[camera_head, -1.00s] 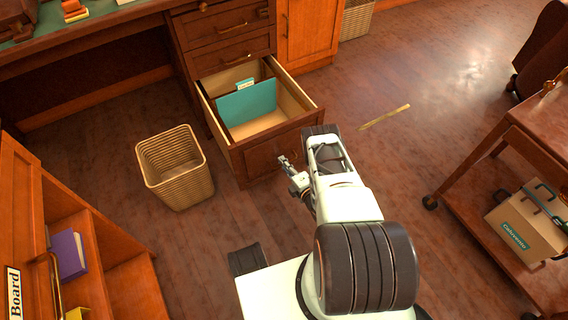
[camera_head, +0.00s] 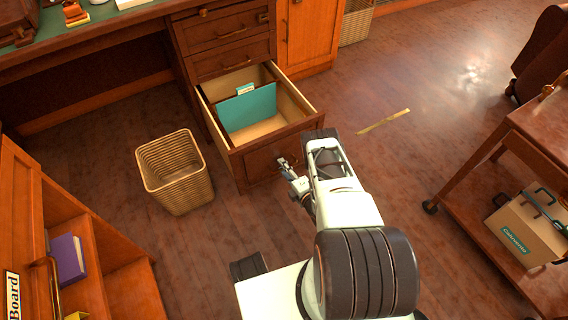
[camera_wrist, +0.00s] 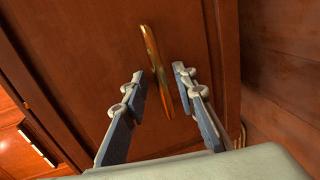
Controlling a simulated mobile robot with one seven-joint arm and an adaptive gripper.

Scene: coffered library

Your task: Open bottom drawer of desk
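The bottom drawer (camera_head: 262,124) of the desk (camera_head: 190,75) is pulled well out in the head view, with a teal folder (camera_head: 248,107) standing inside. My gripper (camera_head: 286,166) is close in front of the drawer's front face, and my forearm hides part of that face. In the wrist view my gripper (camera_wrist: 160,78) is open, its two fingers apart on either side of a brass handle (camera_wrist: 156,65) on a wooden front. I see gaps between the handle and the fingers. Whether the fingertips touch the front, I cannot tell.
A wicker basket (camera_head: 175,172) stands on the floor left of the drawer. A low bookcase (camera_head: 95,255) is at the lower left. A wooden cart (camera_head: 500,215) with a cardboard box (camera_head: 525,232) is at the right. A brass-coloured strip (camera_head: 384,121) lies on otherwise clear floor.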

